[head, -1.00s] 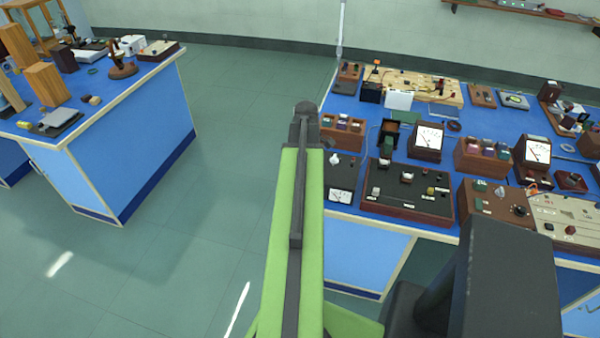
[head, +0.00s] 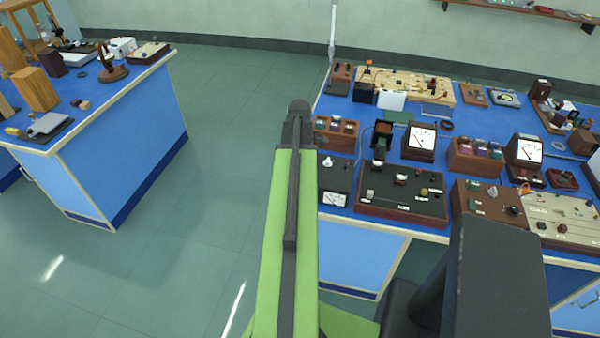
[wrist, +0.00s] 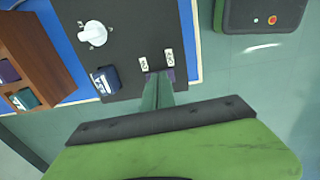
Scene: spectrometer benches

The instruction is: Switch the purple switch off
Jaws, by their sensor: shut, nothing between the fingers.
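A purple patch, likely the purple switch (wrist: 170,74), shows in the wrist view on a dark panel (wrist: 125,38), beside my fingertips. Two small white labels lie just above it. My gripper (wrist: 159,84) is shut and empty, with its fingertips over the panel at the purple part. The fingers cover part of it, so I cannot tell its position or whether they touch it. In the head view the dark panel (head: 338,174) is at the near left of the right bench, and my arm hides my fingers.
A white knob (wrist: 93,34) and a small blue block (wrist: 106,80) stand on the same panel. A wooden rack (wrist: 35,52) of coloured pieces is beside it. A wider dark panel (head: 402,208) sits to the right in the head view. Open floor (head: 215,150) separates the benches.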

